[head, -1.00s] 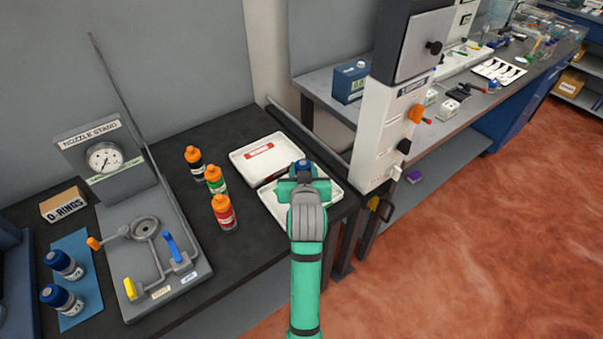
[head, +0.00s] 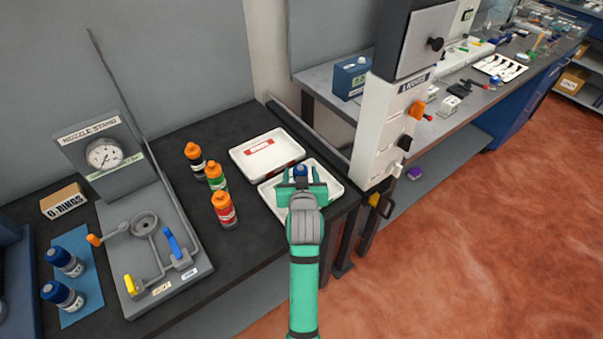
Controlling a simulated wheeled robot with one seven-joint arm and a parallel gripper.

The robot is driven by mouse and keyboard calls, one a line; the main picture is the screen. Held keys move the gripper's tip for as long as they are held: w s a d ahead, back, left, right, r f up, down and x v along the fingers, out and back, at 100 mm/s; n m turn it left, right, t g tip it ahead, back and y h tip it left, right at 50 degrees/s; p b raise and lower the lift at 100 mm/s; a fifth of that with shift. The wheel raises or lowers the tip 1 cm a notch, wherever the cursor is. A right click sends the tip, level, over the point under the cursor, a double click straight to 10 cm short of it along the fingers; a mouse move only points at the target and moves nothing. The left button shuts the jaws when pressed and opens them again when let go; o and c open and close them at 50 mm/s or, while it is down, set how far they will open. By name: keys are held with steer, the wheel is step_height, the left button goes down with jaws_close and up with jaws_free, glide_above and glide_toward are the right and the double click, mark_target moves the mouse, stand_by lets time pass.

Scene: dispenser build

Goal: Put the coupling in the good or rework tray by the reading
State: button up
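The coupling, a small blue-topped piece (head: 300,170), shows between my gripper's fingertips over the near white tray (head: 333,191). My gripper (head: 300,174) is teal and reaches into that tray from the front. Its fingers stand apart with a gap on each side of the blue piece, so it looks open. The gripper hides much of this tray's floor and label. The far white tray (head: 283,155) has a red label and is empty. The nozzle stand (head: 104,180) with its round dial gauge (head: 104,154) is at left; the reading is too small to make out.
Three orange-capped bottles, black (head: 195,161), green (head: 215,176) and red (head: 224,209), stand left of the trays. Two blue-capped jars lie on a blue mat (head: 76,243). An O-rings box (head: 64,201) is behind them. A white cabinet post (head: 384,135) rises right of the trays.

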steer(key=shift+r, duration=0.2)
steer(key=v, duration=1.2)
steer(key=s+f, duration=1.3)
steer(key=s, duration=0.2)
steer(key=s+t, duration=0.2)
steer(key=s, duration=2)
steer(key=shift+r, duration=0.2)
steer(key=shift+s, duration=0.1)
